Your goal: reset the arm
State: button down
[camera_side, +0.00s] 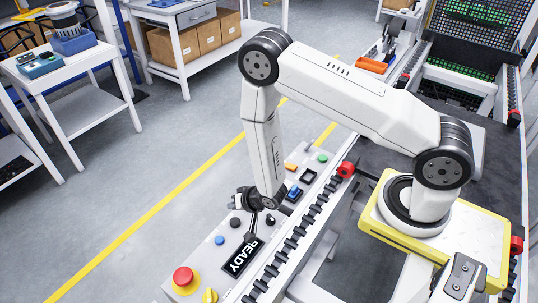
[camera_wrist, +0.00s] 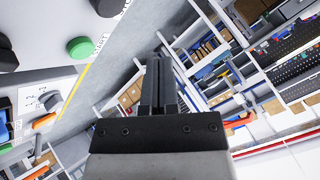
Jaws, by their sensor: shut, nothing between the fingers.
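My arm stands on a yellow-edged base plate (camera_side: 470,250) and reaches up, left and down over the control panel. My gripper (camera_side: 252,232) hangs low beside the panel's black READY display (camera_side: 243,258); its fingers are small and partly hard to make out there. In the wrist view my gripper (camera_wrist: 158,62) has its two dark fingers together with nothing between them. The control panel (camera_side: 203,262) carries a red mushroom button (camera_side: 184,277), a yellow knob (camera_side: 210,296), a blue button (camera_side: 219,240) and a green button (camera_side: 323,158). A green button also shows in the wrist view (camera_wrist: 80,47).
The conveyor rail (camera_side: 300,226) with dark rollers runs beside the panel. A red cylinder (camera_side: 346,170) sits on it. A white side table (camera_side: 75,75) and a shelf with cardboard boxes (camera_side: 208,37) stand at the back left. Grey floor (camera_side: 150,165) left of the panel is clear.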

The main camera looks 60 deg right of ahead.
notch_tip(320, 180, up, 14)
jog(key=s+d+f+n+g, duration=0.1)
jog(key=d+n+g, duration=0.2)
jog(key=n, duration=0.1)
jog(key=s+d+r+n+g+h, duration=0.1)
jog(key=s+d+r+n+g, duration=0.2)
jog(key=s+r, duration=0.8)
jog(key=shift+s+r+n+g, duration=0.3)
jog(key=shift+s+r+n, duration=0.1)
jog(key=shift+s, duration=0.05)
dwell(1.3)
